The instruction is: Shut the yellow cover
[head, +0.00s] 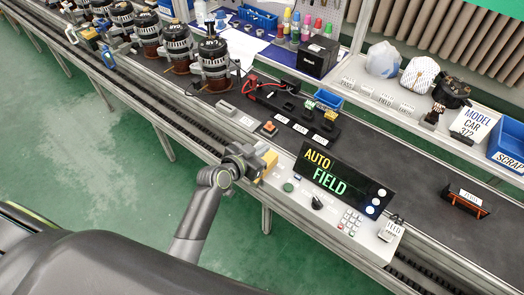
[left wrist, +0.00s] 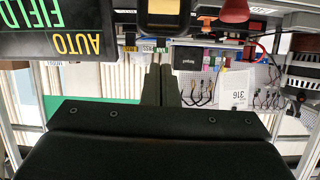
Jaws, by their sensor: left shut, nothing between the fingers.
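The yellow cover (head: 269,163) is on the light control panel (head: 299,199), at its left end beside the AUTO FIELD display. Part of it is hidden behind my left gripper (head: 250,158). The left gripper is shut and empty, close against the near-left side of the cover; I cannot tell whether they touch. In the left wrist view, which is upside down, the shut fingers (left wrist: 161,85) point up the picture. A yellow-edged dark piece (left wrist: 163,8), probably the cover, is cut by the top edge. How far the cover is open is unclear. My right gripper is not in view.
The AUTO FIELD display (head: 346,181) stands at the back of the panel, with a green button (head: 288,187), a dark knob (head: 317,203) and a keypad. Several alternators (head: 213,62) stand on the conveyor at the upper left. A blue scrap bin (head: 508,145) is at the right.

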